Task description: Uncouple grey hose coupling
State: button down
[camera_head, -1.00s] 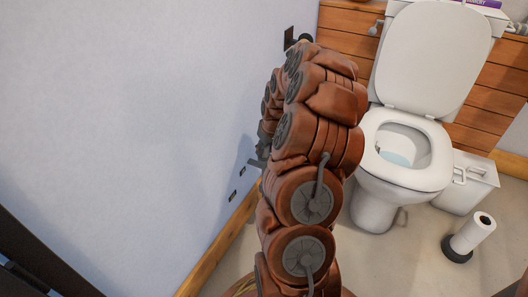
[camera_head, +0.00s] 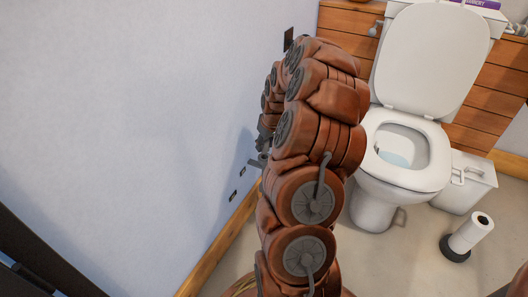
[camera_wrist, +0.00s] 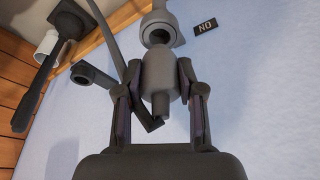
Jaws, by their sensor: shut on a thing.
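In the wrist view the grey coupling (camera_wrist: 160,74) stands between my gripper's two fingers (camera_wrist: 159,95), which are shut on its body. A narrower stub points from it toward my palm. A grey ring-shaped fitting (camera_wrist: 158,35) is at the coupling's far end; I cannot tell whether the two are joined. A dark bar crosses just left of the coupling. In the head view my arm hides most of this, and only small grey parts of my gripper (camera_head: 262,146) show near the wall.
A pale wall (camera_head: 130,120) is close on the left. A grey elbow-shaped part (camera_wrist: 92,74) and a black "NO" label (camera_wrist: 205,26) flank the coupling. The toilet (camera_head: 408,150), a white bin (camera_head: 470,185) and a paper roll stand (camera_head: 468,237) are to the right.

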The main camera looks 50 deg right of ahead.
aim_at(265, 151)
jog(key=shift+f, duration=1.9)
dwell(1.3)
jog(key=c, duration=0.6)
grip_release()
jog(key=shift+c, duration=0.2)
jog(key=shift+r, duration=0.1)
jog(key=shift+w+r+p+v, duration=0.1)
jog(key=shift+w+p+v, duration=0.3)
jog(key=shift+v, duration=1.05)
jog(key=shift+w+r+p+v, duration=0.15)
jog(key=shift+p+v, duration=0.6)
jog(key=shift+v, duration=0.7)
jog(key=shift+w+p+v, duration=0.25)
jog(key=shift+p+v, duration=0.3)
jog(key=shift+v, duration=0.9)
jog(key=shift+d, duration=0.2)
